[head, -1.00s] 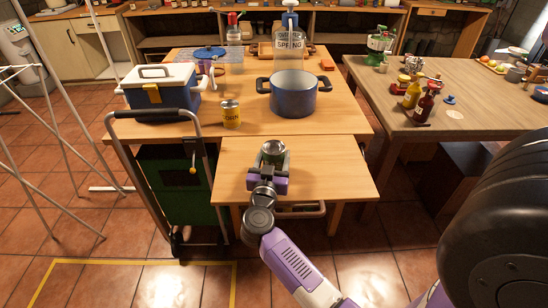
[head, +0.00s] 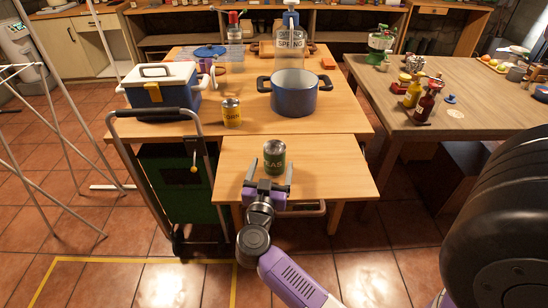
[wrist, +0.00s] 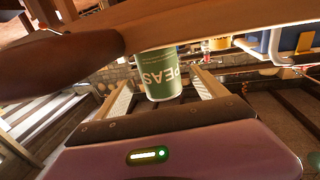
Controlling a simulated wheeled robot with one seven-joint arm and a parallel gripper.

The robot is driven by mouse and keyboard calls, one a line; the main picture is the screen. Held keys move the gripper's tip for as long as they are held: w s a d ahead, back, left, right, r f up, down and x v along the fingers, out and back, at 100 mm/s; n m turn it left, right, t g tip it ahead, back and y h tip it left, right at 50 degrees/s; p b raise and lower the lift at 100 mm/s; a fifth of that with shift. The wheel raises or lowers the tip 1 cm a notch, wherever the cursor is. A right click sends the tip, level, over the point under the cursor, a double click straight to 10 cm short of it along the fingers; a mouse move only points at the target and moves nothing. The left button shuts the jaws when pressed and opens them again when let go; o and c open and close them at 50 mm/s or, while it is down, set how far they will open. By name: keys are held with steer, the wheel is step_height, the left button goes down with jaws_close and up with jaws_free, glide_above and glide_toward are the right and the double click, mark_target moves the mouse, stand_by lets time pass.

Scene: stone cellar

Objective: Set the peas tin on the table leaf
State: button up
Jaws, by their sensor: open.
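The peas tin (head: 273,157) is green with a silver top and stands upright on the small light-wood table leaf (head: 330,180). My gripper (head: 270,174) is at the near side of the tin, its two fingers spread and pointing toward it. The tin is near the fingertips, and I see no finger pressed on it.
A yellow corn tin (head: 231,113), a blue pot (head: 294,94) and a blue-white cooler (head: 160,88) stand on the main table behind. A green hand cart (head: 180,190) stands left of the leaf. The leaf's right part is clear.

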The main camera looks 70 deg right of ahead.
steer(key=a, duration=0.2)
steer(key=s+a, duration=0.1)
steer(key=a, duration=0.3)
steer(key=shift+s+a+r, duration=0.1)
steer(key=shift+s+a, duration=0.15)
steer(key=shift+a, duration=0.15)
steer(key=s+a+r+n+t+y, duration=0.3)
steer(key=a+r+n+t+y, duration=0.15)
steer(key=a+t, duration=0.35)
steer(key=s+a+r+n+t+y, duration=0.3)
steer(key=a+n+t, duration=0.3)
steer(key=a, duration=0.4)
steer(key=s+a+f+n+g+y, duration=0.2)
steer(key=s+a+n+y, duration=0.3)
steer(key=s+a+y, duration=0.4)
steer(key=shift+s+a+f+g+y, duration=0.35)
steer(key=shift+f+y, duration=0.2)
steer(key=shift+f, duration=0.15)
